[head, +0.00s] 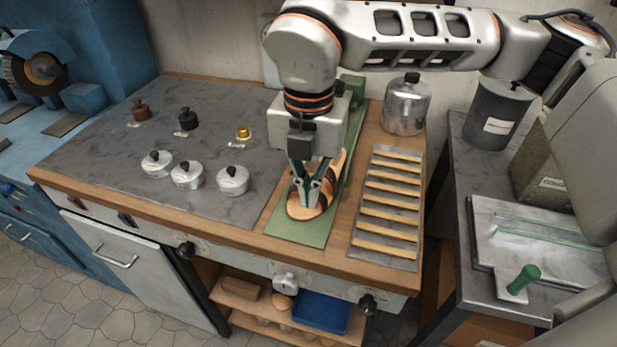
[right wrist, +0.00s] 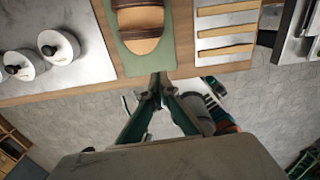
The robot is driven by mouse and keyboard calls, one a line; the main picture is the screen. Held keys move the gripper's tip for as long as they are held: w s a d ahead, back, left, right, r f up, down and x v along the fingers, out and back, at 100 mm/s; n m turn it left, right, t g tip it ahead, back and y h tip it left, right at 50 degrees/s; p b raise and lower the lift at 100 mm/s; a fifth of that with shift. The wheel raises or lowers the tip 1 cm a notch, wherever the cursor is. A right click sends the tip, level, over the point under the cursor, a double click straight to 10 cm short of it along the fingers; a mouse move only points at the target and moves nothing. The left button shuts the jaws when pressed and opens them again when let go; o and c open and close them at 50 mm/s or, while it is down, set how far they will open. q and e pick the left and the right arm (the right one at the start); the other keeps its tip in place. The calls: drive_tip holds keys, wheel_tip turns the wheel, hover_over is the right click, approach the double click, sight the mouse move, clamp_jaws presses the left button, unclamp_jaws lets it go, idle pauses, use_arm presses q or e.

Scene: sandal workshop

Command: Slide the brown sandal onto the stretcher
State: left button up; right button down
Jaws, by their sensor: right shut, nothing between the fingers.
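The brown sandal (head: 296,209) lies lengthwise along the green base plate (head: 284,229) of what looks like the stretcher, its rounded tan end toward the front edge. In the right wrist view, the sandal (right wrist: 140,46) shows a tan sole with dark brown straps across it. A green upright block (head: 353,86) stands at the plate's far end. My right gripper (head: 311,203) points down over the sandal, shut and empty, and hides its middle. In the right wrist view, the fingertips (right wrist: 158,80) show near the plate's front edge. Whether the sandal sits around a form is hidden.
Lidded silver pots (head: 187,176) and small knobbed pieces (head: 188,119) stand on the grey worktop at left. A slatted rack (head: 388,210) lies right of the plate, with a steel canister (head: 406,105) behind it. A side bench (head: 469,160) holds a grey bin (head: 496,112).

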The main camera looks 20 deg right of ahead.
sight(314, 215)
wheel_tip(314, 215, down, 6)
drive_tip(key=shift+r, duration=0.25)
drive_tip(key=w, duration=0.1)
drive_tip(key=d, duration=0.1)
drive_tip(key=w+p, duration=0.1)
drive_tip(key=shift+w+d+f, duration=0.25)
drive_tip(key=shift+w, duration=0.05)
drive_tip(key=shift+w+d, duration=0.25)
drive_tip(key=shift+w, duration=0.15)
use_arm(q)
drive_tip(key=shift+w+r, duration=0.3)
drive_tip(key=shift+r, duration=0.25)
drive_tip(key=shift+w+r, duration=0.3)
drive_tip(key=shift+r, duration=0.25)
use_arm(e)
drive_tip(key=shift+w+f, duration=0.1)
use_arm(q)
drive_tip(key=shift+f, duration=0.1)
